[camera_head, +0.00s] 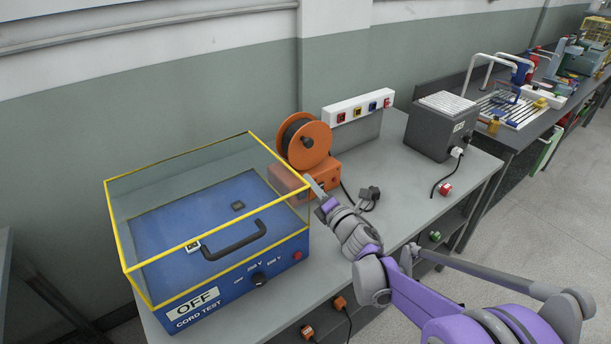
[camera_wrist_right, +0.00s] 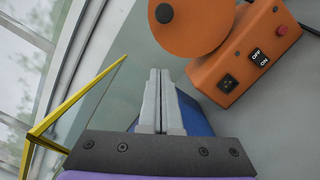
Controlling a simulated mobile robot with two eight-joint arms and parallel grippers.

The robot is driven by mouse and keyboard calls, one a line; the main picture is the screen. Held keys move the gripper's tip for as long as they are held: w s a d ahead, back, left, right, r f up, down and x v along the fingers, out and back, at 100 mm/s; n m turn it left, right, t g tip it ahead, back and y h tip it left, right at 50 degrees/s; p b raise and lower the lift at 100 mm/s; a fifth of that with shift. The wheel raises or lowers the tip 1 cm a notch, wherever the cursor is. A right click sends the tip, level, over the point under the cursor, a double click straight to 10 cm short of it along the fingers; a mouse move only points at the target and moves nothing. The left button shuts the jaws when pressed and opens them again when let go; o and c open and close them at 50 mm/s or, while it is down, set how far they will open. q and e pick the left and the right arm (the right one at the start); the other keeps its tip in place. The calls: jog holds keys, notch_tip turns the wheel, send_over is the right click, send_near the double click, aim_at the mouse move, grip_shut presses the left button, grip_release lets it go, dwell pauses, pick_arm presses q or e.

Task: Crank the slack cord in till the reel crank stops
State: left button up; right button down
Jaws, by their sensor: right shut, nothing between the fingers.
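The orange cord reel (camera_head: 313,150) stands upright on its orange base on the bench, with dark cord wound behind its front disc. In the right wrist view the reel disc (camera_wrist_right: 198,28) is at the top, cut by the frame edge. A dark round knob (camera_wrist_right: 164,13) shows on its face; I cannot tell whether this is the crank's grip. A black cord with a plug (camera_head: 369,194) lies on the bench right of the reel. My right gripper (camera_head: 309,181) is in front of the reel base, its fingers (camera_wrist_right: 158,75) shut and empty, apart from the disc. My left gripper is out of view.
The blue cord test box (camera_head: 208,279) with a yellow-edged clear lid stands close left of my right gripper. The reel base (camera_wrist_right: 252,58) carries a socket, an OFF/ON switch and a red button. A grey box (camera_head: 437,134) stands further right.

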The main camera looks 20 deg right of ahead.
send_near(297, 142)
jog(key=w+a+f, duration=0.2)
jog(key=a, duration=0.2)
jog(key=shift+w+d+r+p, duration=0.25)
jog(key=shift+w+d+r, duration=0.2)
jog(key=shift+d, duration=0.2)
jog(key=shift+w+d+r+p, duration=0.25)
jog(key=shift+w+d+r, duration=0.2)
jog(key=shift+d, duration=0.25)
jog(key=shift+a, duration=0.1)
jog(key=shift+r, duration=0.1)
jog(key=shift+d+m, duration=0.25)
jog(key=shift+m, duration=0.15)
jog(key=shift+a+r, duration=0.1)
